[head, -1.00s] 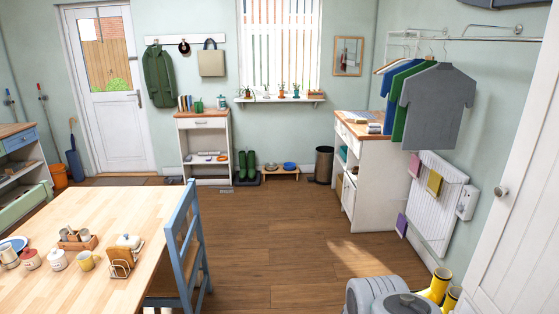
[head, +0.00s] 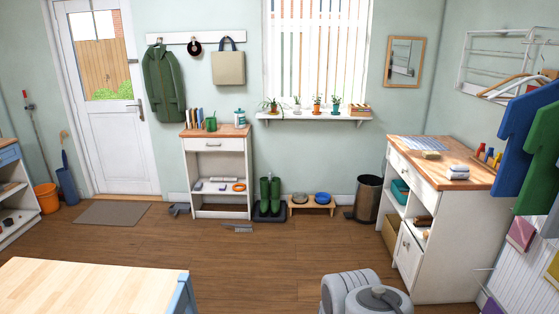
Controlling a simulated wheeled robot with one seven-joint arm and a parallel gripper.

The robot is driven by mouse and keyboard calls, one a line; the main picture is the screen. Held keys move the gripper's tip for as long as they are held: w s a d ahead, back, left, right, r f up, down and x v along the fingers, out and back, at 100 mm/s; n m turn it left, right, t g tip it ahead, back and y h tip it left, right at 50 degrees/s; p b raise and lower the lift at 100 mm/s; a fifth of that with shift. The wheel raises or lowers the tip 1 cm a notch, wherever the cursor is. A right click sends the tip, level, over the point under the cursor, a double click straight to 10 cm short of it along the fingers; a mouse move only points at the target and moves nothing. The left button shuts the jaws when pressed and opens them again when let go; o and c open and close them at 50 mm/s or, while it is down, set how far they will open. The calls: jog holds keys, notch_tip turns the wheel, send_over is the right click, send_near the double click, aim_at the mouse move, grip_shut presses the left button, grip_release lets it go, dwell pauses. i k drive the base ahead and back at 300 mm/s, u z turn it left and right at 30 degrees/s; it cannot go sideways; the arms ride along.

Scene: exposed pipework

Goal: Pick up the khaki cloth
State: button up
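A khaki-yellow cloth (head: 552,271) hangs on the white radiator (head: 520,270) at the lower right. The right picture edge cuts it off, so only a part shows. A pink cloth (head: 521,233) hangs to its left and higher. A bit of a purple cloth (head: 490,306) shows low at the bottom edge. My gripper is not in view; only grey-white parts of my own body show at the bottom.
A white cabinet with a wooden top (head: 480,180) stands left of the radiator. Blue and green shirts (head: 525,140) hang above the radiator. A wooden table (head: 90,290) is at the lower left.

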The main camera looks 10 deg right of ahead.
aim_at(428, 155)
jog(key=z, duration=0.2)
jog(key=i, duration=2.45)
jog(key=z, duration=0.95)
jog(key=i, duration=1.95)
jog(key=z, duration=0.45)
jog(key=i, duration=0.55)
